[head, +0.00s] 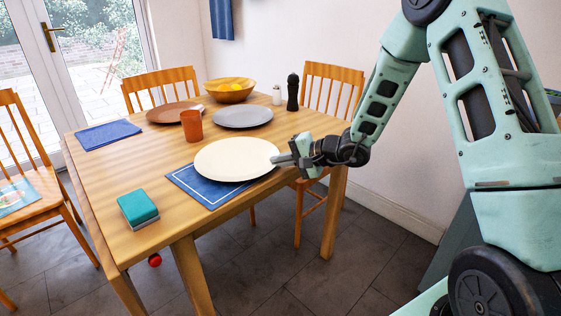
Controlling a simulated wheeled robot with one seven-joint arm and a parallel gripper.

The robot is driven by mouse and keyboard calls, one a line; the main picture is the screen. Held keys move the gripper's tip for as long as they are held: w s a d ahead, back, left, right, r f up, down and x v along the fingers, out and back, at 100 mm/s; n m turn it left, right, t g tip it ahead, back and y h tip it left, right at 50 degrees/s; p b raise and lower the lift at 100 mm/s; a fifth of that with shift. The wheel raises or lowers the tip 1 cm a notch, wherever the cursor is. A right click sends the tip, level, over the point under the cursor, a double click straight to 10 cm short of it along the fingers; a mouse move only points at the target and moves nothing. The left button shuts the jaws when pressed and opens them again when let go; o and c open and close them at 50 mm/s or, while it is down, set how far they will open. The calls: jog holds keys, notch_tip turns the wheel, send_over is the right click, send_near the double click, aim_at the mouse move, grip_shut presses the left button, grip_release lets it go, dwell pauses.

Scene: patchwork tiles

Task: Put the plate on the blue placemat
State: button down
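A cream-white plate (235,159) is over the blue placemat with a white border line (203,191), near the table's front right edge. The plate hides the back part of the placemat, and the placemat's front left part shows. I cannot tell whether the plate touches the placemat or hangs just above it. My gripper (281,159) is at the plate's right rim, with its fingers closed on the rim. The far finger is mostly hidden.

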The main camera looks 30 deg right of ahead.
jog(key=c, duration=1.9)
grip_release()
jog(key=shift+c, duration=0.2)
